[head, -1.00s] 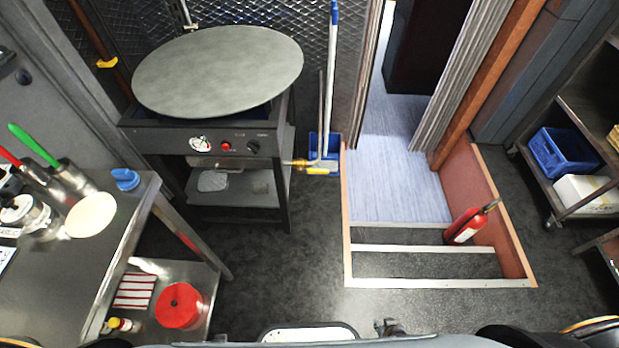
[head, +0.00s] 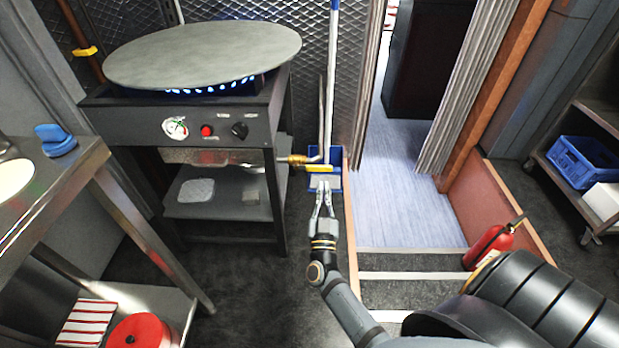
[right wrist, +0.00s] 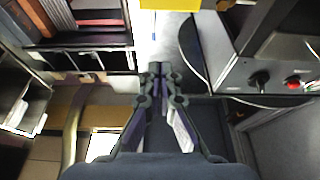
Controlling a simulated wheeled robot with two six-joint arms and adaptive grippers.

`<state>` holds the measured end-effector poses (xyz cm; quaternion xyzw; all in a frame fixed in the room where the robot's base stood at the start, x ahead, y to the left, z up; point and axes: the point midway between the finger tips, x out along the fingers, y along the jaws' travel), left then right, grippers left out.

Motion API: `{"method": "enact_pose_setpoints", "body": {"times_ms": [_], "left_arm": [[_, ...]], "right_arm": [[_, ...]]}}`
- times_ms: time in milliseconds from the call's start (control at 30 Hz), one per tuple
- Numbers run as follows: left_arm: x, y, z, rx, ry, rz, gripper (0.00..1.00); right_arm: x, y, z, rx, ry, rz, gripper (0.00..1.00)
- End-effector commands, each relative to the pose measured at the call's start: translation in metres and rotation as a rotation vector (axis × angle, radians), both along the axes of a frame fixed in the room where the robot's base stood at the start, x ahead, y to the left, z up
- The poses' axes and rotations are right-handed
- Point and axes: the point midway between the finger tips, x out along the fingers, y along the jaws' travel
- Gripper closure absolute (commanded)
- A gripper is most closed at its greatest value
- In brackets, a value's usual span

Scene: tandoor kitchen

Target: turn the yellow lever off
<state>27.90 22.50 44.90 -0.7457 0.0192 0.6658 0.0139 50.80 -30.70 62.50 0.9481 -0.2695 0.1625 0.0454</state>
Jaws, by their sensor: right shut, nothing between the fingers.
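The yellow lever (head: 318,168) sits on a brass valve (head: 293,160) at the right side of the black stove (head: 185,128). It points right, roughly in line with the pipe. My right gripper (head: 324,186) is shut and empty just below the lever in the head view; whether it touches cannot be told. In the right wrist view my gripper (right wrist: 160,70) has its fingertips together, and a yellow piece (right wrist: 170,4), likely the lever, is cut off at the top edge. Blue flames (head: 205,88) burn under the round griddle (head: 200,53). My left gripper is not in view.
A blue dustpan (head: 335,157) with a long handle stands right behind the lever. Another yellow handle (head: 85,50) is on a copper pipe at the far left. A steel table (head: 60,190) is at left. A fire extinguisher (head: 492,243) stands by the steps.

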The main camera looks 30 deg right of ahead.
Motion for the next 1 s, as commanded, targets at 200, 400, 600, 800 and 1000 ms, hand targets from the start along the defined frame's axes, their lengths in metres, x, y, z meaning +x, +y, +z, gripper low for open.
{"method": "enact_pose_setpoints", "body": {"times_ms": [200, 400, 600, 800, 1000], "left_arm": [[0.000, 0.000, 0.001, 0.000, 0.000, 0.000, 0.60], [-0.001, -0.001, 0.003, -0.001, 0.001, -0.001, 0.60], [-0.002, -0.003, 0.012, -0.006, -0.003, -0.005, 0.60], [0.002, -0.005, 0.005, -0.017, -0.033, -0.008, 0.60], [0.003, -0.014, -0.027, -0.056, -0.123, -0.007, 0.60]], "right_arm": [[0.000, 0.000, 0.001, 0.000, 0.001, 0.002, 1.00], [0.013, -0.007, 0.006, -0.001, -0.002, 0.003, 1.00], [0.047, -0.028, 0.019, -0.003, -0.002, 0.005, 1.00], [0.081, -0.049, 0.033, -0.002, -0.001, 0.004, 1.00], [0.081, -0.049, -0.001, 0.000, 0.005, 0.003, 1.00]]}}
